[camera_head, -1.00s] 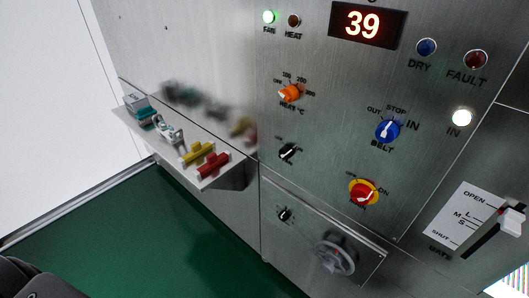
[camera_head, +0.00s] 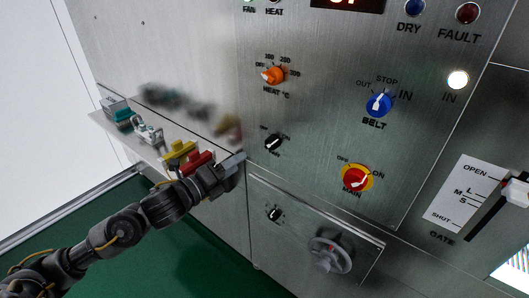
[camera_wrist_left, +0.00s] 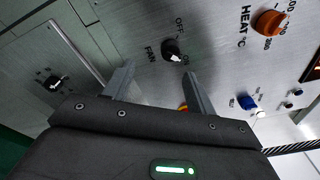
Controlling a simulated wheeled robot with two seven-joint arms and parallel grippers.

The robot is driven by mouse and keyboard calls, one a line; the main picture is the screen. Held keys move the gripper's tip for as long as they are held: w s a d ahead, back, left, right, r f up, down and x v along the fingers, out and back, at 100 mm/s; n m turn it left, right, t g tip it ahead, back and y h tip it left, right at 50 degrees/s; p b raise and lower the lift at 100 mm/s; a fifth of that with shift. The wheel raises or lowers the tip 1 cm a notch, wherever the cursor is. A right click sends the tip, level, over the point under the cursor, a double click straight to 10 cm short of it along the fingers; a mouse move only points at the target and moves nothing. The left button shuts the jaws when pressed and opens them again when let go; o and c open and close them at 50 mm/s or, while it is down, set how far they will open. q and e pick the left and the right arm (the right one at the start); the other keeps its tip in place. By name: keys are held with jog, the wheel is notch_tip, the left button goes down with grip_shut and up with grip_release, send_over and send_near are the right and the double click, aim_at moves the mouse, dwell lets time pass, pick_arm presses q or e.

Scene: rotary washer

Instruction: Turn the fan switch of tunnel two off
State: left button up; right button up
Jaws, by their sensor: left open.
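The fan switch (camera_head: 273,142) is a small black knob with a white pointer on the steel panel, below the orange heat knob. In the left wrist view the fan switch (camera_wrist_left: 172,50) is labelled FAN, with OFF and ON marks, and its pointer lies toward ON. My left gripper (camera_head: 238,160) is just left of and below the switch, in front of the panel edge. In the left wrist view my left gripper (camera_wrist_left: 160,84) is open and empty, its fingers pointing toward the panel with the switch beyond them. No tunnel number is legible. My right gripper is out of view.
A shelf (camera_head: 112,138) with yellow and red items is close behind my left arm. Near the switch are the orange heat knob (camera_head: 273,75), blue belt knob (camera_head: 379,103), red main switch (camera_head: 356,178), another black knob (camera_head: 274,214) and a grey handwheel (camera_head: 330,254).

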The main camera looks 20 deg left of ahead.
aim_at(266, 146)
pick_arm(q)
jog(key=shift+m+h, duration=0.4)
jog(key=shift+m, duration=0.1)
jog(key=p+x, duration=0.1)
jog(key=x, duration=0.2)
jog(key=r+x, duration=0.1)
jog(key=x, duration=0.1)
jog(key=d+p+x, duration=0.1)
jog(key=x, duration=0.2)
jog(key=shift+d+r+p, duration=0.15)
jog(key=shift+r+p, duration=0.15)
jog(key=shift+p, duration=0.05)
jog(key=shift+x, duration=0.85)
jog(key=shift+f, duration=0.15)
jog(key=c, duration=0.9)
